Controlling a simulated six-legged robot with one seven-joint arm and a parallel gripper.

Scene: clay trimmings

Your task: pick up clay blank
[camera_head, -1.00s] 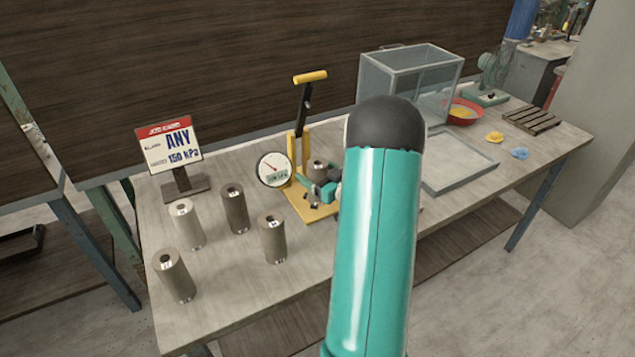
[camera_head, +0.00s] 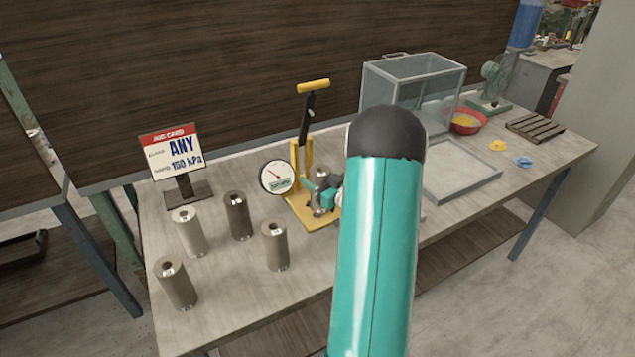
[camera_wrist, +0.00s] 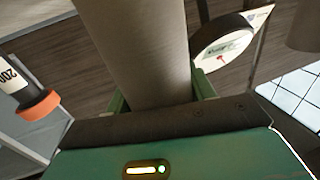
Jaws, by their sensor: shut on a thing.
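A grey-brown clay blank (camera_wrist: 135,45), a smooth cylinder, fills the top middle of the wrist view between the green fingers of my gripper (camera_wrist: 160,98). My gripper is shut on it. In the head view the held blank (camera_head: 322,178) looks nearly upright in front of the yellow press, with my teal gripper (camera_head: 327,196) beside it. I cannot tell whether its lower end touches the press base. Other cylinders with holes in their tops stand upright on the left of the table: a pale one (camera_head: 187,232), a dark one (camera_head: 238,217) and two brownish ones (camera_head: 275,247) (camera_head: 177,285).
The press (camera_head: 307,150) has a yellow lever and a round gauge (camera_head: 277,177). A job card (camera_head: 176,147) reads ANY, 150 kPa. A glass box (camera_head: 412,88), grey tray (camera_head: 462,178), red bowl (camera_head: 467,123) and fan (camera_head: 493,80) stand right.

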